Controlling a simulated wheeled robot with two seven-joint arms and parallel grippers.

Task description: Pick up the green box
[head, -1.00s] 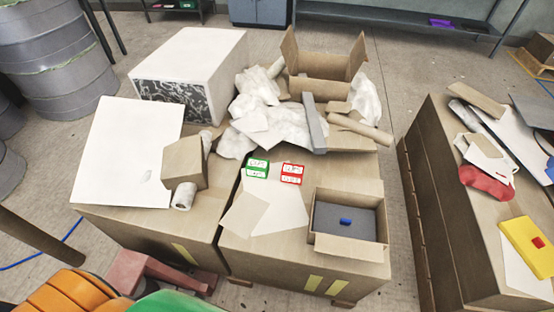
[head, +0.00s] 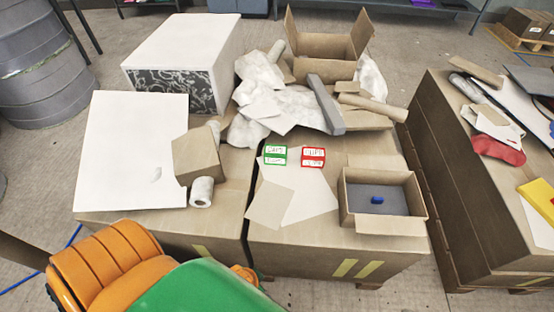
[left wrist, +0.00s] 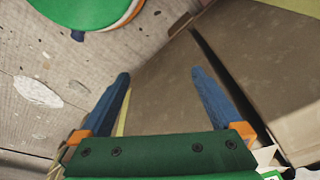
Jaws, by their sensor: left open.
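The green box (head: 275,155) is small, with white labelled faces. In the head view it sits on the large brown cardboard carton near the middle, just left of a similar red box (head: 313,156), with a small gap between them. My left gripper (left wrist: 163,85) shows only in the left wrist view. Its two blue fingers are spread apart with nothing between them, over the brown side of a carton and the floor. The green box cannot be made out between the fingers. My right gripper is not in view.
White sheets (head: 308,197) lie in front of the boxes. An open carton (head: 400,226) with a blue item (head: 377,200) stands to the right. Crumpled wrapping (head: 290,108) and a grey bar (head: 326,104) lie behind. A brown block (head: 196,157) and a roll (head: 201,192) are left.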

